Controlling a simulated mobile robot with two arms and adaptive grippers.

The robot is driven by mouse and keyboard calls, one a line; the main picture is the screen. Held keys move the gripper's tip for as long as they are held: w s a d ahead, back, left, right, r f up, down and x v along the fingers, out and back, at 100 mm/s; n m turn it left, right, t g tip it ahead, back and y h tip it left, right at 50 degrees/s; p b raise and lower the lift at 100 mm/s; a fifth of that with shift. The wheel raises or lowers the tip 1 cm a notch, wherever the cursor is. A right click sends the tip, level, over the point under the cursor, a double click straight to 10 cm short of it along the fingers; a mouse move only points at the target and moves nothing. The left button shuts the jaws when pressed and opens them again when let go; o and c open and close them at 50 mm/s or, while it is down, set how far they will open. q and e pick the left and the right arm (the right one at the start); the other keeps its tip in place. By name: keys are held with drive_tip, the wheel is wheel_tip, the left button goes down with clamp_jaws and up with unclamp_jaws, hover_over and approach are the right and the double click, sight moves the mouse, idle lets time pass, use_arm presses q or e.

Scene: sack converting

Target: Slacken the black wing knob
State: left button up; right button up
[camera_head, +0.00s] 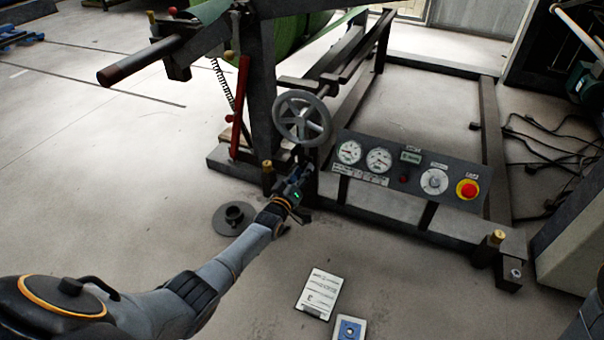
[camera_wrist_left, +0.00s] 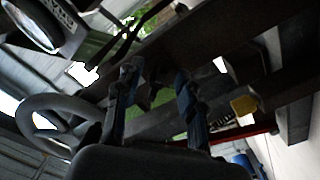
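My left gripper (camera_head: 300,186) is at the machine frame, below the grey handwheel (camera_head: 302,117) and left of the gauge panel (camera_head: 408,168). In the left wrist view its two blue-grey fingers (camera_wrist_left: 158,82) stand apart, with a visible gap between them. Dark frame parts and a patch of green show behind the gap. I cannot make out the black wing knob in either view; the gripper and the dark frame may hide it. My right gripper is not in view.
The panel carries gauges, a dial and a red stop button (camera_head: 467,189). A red lever (camera_head: 240,105) stands left of the handwheel. A grey round base (camera_head: 233,218) and a printed sheet (camera_head: 319,293) lie on the floor. Cables (camera_head: 560,150) lie at right.

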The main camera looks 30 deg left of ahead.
use_arm(q)
drive_tip(key=s, duration=1.2)
drive_tip(key=shift+d, duration=0.35)
